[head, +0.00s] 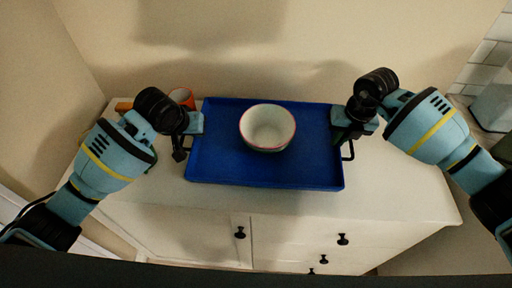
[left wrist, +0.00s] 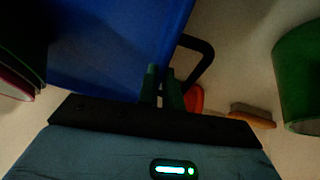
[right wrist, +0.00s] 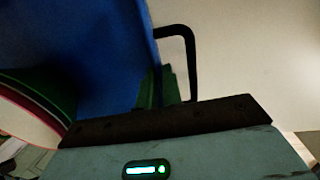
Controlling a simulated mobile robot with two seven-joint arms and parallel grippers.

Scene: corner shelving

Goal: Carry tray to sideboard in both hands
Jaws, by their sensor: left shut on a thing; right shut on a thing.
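The blue tray (head: 220,160) is level over the top of the white sideboard (head: 400,195); I cannot tell whether it touches the top. A white bowl with a reddish rim (head: 267,127) stands upright on it, near the middle. The grippers hide parts of both handles.
A green round thing (left wrist: 302,75) is close to my left gripper. The sideboard top is bare right of the tray. Walls stand behind and left.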

